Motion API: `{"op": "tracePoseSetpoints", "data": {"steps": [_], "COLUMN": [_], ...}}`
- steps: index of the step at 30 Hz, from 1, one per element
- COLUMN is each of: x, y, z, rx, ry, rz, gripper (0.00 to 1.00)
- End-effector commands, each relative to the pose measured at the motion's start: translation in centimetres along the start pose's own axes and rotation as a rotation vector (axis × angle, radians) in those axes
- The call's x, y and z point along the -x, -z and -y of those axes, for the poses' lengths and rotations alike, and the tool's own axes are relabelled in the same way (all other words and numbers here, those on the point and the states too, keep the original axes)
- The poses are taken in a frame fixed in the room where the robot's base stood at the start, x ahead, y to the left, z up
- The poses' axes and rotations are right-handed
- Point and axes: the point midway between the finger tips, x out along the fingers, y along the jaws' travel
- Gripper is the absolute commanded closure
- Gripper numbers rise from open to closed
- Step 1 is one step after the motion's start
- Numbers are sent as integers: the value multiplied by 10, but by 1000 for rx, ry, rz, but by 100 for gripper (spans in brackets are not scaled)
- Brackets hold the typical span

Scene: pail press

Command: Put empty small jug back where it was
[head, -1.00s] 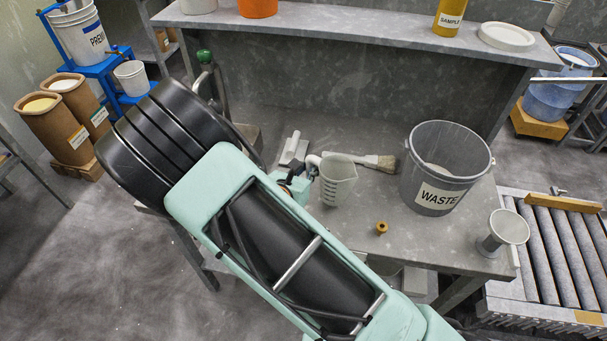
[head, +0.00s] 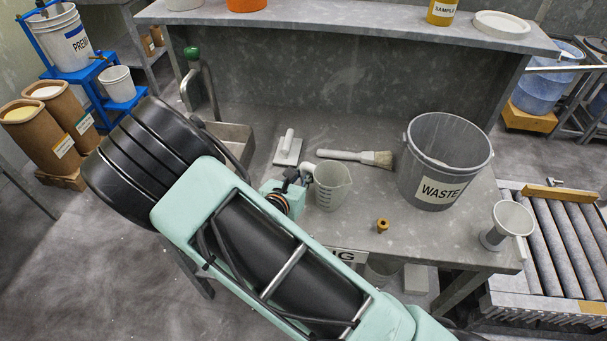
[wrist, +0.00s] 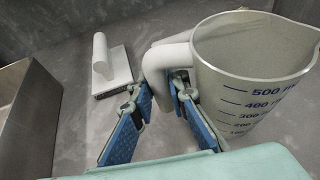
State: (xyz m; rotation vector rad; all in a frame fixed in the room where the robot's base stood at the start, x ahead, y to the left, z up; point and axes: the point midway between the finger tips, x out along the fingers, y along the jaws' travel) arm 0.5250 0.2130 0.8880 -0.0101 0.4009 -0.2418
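The small jug (head: 332,187) is a pale, translucent measuring jug with a spout and dark volume marks. It stands upright on, or just at, the grey bench top; any small gap below is hard to see. In the wrist view the jug (wrist: 255,75) is at the right, and the part of its inside that shows looks empty. Its handle points left, toward my gripper (head: 298,180). In the wrist view the blue-padded fingers of my gripper (wrist: 160,90) are on either side of the handle, close against it.
A grey WASTE pail (head: 440,165) stands right of the jug. Behind are a brush (head: 350,156) and a white-handled scraper (head: 288,150). A brass piece (head: 382,225) lies in front, and a flanged cup (head: 508,222) stands at the right corner. A metal tray (head: 232,140) is at left.

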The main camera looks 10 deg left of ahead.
Motion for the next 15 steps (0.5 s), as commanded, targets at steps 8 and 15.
{"op": "tracePoseSetpoints", "data": {"steps": [8,15], "x": [0,1], "y": [0,-3], "z": [0,0], "rx": [0,0], "ry": [0,0], "rz": [0,0], "gripper": [68,68]}}
